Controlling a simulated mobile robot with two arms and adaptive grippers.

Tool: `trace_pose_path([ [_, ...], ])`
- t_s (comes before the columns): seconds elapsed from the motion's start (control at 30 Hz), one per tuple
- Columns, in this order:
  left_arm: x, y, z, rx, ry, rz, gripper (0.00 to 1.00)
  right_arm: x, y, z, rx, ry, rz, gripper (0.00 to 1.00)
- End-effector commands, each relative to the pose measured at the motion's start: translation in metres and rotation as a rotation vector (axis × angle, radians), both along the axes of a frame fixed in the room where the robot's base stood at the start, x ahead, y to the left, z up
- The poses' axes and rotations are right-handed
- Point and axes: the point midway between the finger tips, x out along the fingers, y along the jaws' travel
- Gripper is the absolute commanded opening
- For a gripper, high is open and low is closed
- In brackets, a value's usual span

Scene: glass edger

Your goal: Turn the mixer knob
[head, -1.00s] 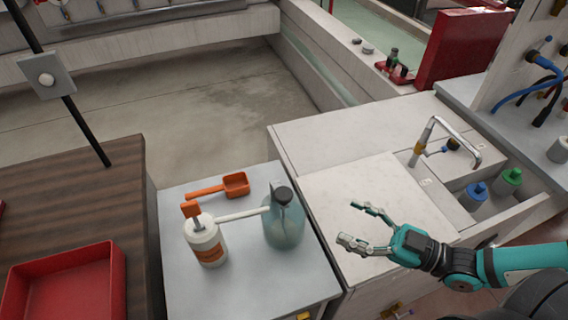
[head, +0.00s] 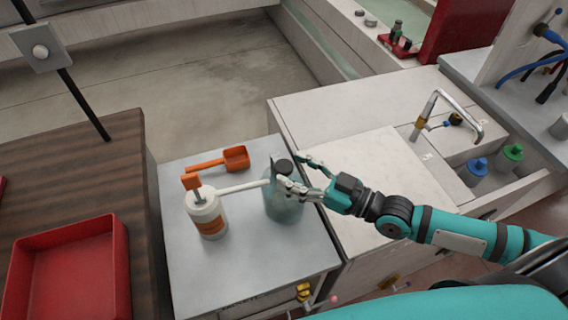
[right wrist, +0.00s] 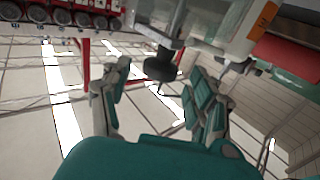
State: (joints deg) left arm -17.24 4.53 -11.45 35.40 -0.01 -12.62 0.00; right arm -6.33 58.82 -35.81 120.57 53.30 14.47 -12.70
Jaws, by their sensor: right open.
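My right gripper (head: 291,169) is open, with its fingers pointing left. In the head view it overlaps the glass bottle (head: 284,208) with a dark cap (head: 284,166); I cannot tell whether it touches it. In the right wrist view a dark round knob-like part (right wrist: 160,66) shows beyond and between the spread fingers (right wrist: 146,96); I cannot tell whether it is the mixer knob. A tap (head: 419,127) with a small dark knob (head: 453,118) stands at the right, apart from the gripper. My left gripper is not in view.
A white bottle (head: 206,215) with an orange label and an orange scoop (head: 236,158) share the grey table (head: 185,290). A red tray (head: 75,275) lies at the left. Blue (head: 477,166) and green (head: 513,153) capped bottles stand near the tap. The white counter (head: 355,170) is mostly clear.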

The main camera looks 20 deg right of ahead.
Motion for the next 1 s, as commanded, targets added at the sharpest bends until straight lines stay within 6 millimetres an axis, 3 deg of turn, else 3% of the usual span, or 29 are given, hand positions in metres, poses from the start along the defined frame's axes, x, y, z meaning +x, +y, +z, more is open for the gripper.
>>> trace_pose_path([
  [0.2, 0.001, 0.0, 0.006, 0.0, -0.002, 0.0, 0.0, 0.02, 0.018, 0.002, 0.001, -0.003, -0.001, 0.61],
  [0.57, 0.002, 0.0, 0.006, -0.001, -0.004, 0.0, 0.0, 0.023, 0.021, 0.0, -0.001, 0.0, 0.0, 0.61],
  [1.0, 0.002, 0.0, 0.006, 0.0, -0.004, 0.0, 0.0, 0.023, 0.021, 0.0, -0.001, -0.001, 0.0, 0.06],
])
